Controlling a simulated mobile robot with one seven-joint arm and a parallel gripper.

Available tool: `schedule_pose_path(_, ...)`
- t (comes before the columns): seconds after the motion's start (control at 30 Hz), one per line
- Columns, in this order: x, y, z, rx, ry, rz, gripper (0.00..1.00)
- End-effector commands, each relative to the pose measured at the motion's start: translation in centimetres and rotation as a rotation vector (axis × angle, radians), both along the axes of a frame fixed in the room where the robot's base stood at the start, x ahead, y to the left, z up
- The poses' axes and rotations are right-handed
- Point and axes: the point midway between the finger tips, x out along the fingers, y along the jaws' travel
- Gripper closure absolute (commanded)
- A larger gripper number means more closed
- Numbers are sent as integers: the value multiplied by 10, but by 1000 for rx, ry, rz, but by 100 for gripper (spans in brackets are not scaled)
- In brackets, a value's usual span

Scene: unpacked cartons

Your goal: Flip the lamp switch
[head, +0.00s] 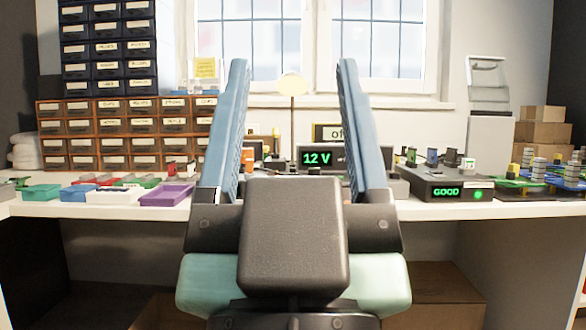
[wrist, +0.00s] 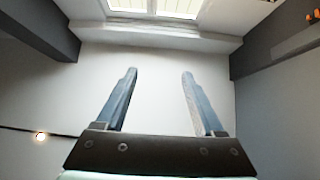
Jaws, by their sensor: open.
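A lamp (head: 292,85) with a pale yellow oval shade on a thin dark stem stands at the back of the bench, in front of the window. It shows between my gripper's fingers in the head view. A small sign (head: 333,132) reading "of", partly covered by the right finger, is right of the stem. I cannot make out the lamp switch; my gripper may hide it. My gripper (head: 293,63) is open and empty, its two blue fingers upright and wide apart. The wrist view also shows my gripper (wrist: 159,73) open, with only pale wall between the fingers.
A "12 V" display box (head: 317,157) sits behind my fingers. A box reading "GOOD" (head: 446,191) is at right, near green and blue boards. Coloured trays (head: 165,195) and drawer cabinets (head: 125,128) are at left. The bench front edge (head: 95,211) is white.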

Motion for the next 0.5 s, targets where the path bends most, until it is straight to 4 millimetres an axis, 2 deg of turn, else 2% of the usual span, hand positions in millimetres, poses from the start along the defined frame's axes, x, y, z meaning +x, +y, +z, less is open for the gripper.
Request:
schedule_pose_path(0.03,0,0,0,0,0,0,40)
schedule_pose_path(0.17,0,0,8,0,0,0,64)
schedule_pose_path(0.27,0,0,23,0,0,0,82)
schedule_pose_path(0.37,0,0,47,0,0,0,100)
schedule_pose_path(0.5,0,0,92,0,0,0,100)
